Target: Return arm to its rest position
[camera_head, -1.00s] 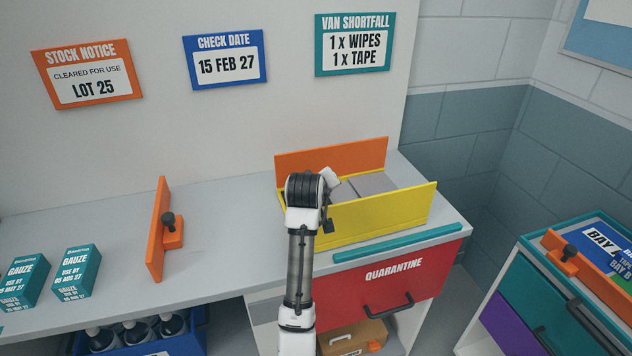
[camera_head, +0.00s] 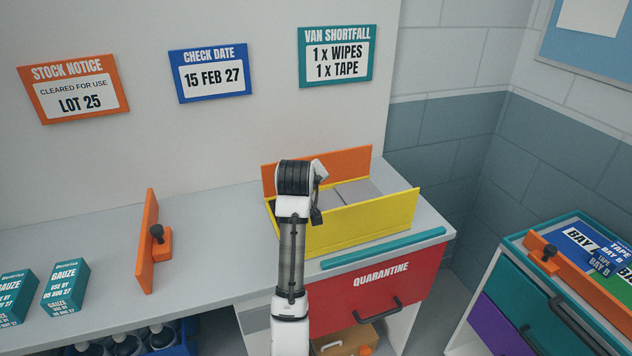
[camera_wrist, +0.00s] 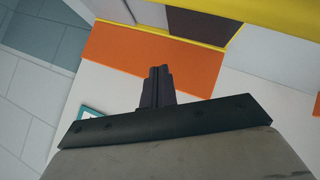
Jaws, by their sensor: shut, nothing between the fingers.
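My arm rises from the bottom middle of the head view, its end in front of the yellow-and-orange bin (camera_head: 375,221) on the counter. My gripper shows in the wrist view (camera_wrist: 158,72), its two dark fingers together with nothing between them. In that view the fingers lie over the white wall and the orange panel (camera_wrist: 190,62), with the yellow edge (camera_wrist: 185,20) beyond. In the head view the fingers are mostly hidden by my arm. Grey blocks (camera_head: 358,192) lie in the bin.
A red drawer marked Quarantine (camera_head: 385,285) is below the bin, and a teal strip (camera_head: 385,249) lies before it. An orange divider (camera_head: 149,243) and teal gauze boxes (camera_head: 65,286) stand at left. A teal cabinet (camera_head: 545,290) stands at right.

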